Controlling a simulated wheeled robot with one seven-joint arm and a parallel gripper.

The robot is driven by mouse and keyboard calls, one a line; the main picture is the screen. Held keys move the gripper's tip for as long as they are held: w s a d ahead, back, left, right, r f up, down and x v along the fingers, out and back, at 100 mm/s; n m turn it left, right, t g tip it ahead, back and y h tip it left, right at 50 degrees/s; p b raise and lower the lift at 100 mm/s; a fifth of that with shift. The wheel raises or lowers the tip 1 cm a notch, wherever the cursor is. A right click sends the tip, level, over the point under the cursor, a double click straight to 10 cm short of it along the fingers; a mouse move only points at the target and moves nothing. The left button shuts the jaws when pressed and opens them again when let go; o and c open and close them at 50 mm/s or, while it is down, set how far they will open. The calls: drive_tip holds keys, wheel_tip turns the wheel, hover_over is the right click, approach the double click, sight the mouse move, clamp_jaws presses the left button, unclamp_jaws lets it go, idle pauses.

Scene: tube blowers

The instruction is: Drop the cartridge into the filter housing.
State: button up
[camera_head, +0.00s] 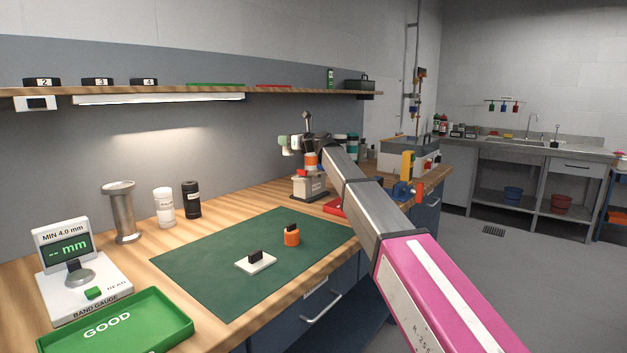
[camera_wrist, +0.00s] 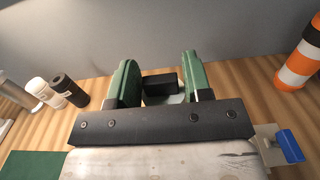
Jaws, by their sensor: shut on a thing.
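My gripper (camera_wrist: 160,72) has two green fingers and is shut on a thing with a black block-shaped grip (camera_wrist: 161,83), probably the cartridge. A pale round part shows below that grip; the rest is hidden by my gripper. In the head view my gripper (camera_head: 294,145) is at the far end of my arm, above the back of the bench. I cannot tell for sure which thing is the filter housing. A flanged steel cylinder (camera_head: 122,213) stands upright at the left, apart from my gripper; part of it shows at the wrist view's left edge (camera_wrist: 14,92).
An orange-and-white banded cylinder (camera_wrist: 300,63) is right of my gripper. White (camera_head: 163,207) and black (camera_head: 191,200) bottles stand by the wall. A green mat (camera_head: 200,265) bears a white block (camera_head: 256,262) and an orange piece (camera_head: 291,236). A shelf (camera_head: 270,92) runs above.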

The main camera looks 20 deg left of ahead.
drive_tip(key=w+d+f, duration=0.6)
drive_tip(key=w+f, duration=0.2)
drive_tip(key=f, duration=0.2)
drive_tip(key=shift+w+d+f, duration=0.25)
drive_tip(key=shift+d, duration=0.05)
drive_tip(key=shift+f, duration=0.6)
drive_tip(key=o, duration=0.9)
drive_tip(key=shift+r, duration=0.1)
drive_tip(key=v, duration=0.8)
drive_tip(key=r+v, duration=0.1)
drive_tip(key=v, duration=0.3)
drive_tip(key=shift+s, duration=0.1)
